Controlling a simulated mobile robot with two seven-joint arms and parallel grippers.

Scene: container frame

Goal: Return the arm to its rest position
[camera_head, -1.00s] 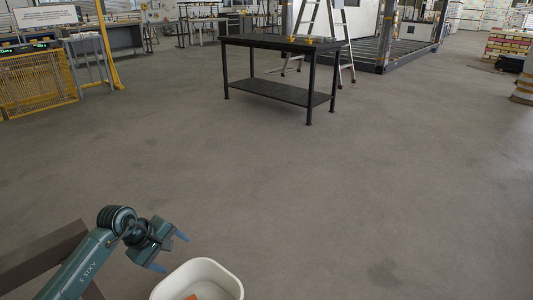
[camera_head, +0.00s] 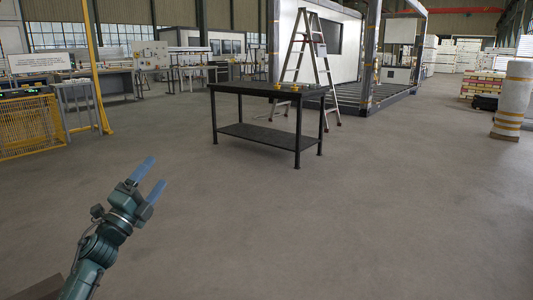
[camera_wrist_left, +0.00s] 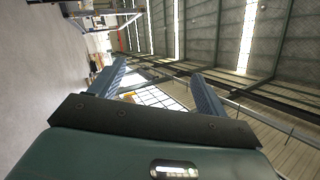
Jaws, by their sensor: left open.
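My left gripper (camera_head: 150,180) is raised at the lower left of the head view, with its two blue fingers apart and nothing between them. In the left wrist view its fingers (camera_wrist_left: 160,90) are also spread and empty, with the roof and windows of the hall behind them, turned sideways. The left arm comes up from the lower left corner of the head view. My right gripper is not in view.
Yellow fencing (camera_head: 30,125) is at left, a wrapped column (camera_head: 512,100) at right. The floor between is clear.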

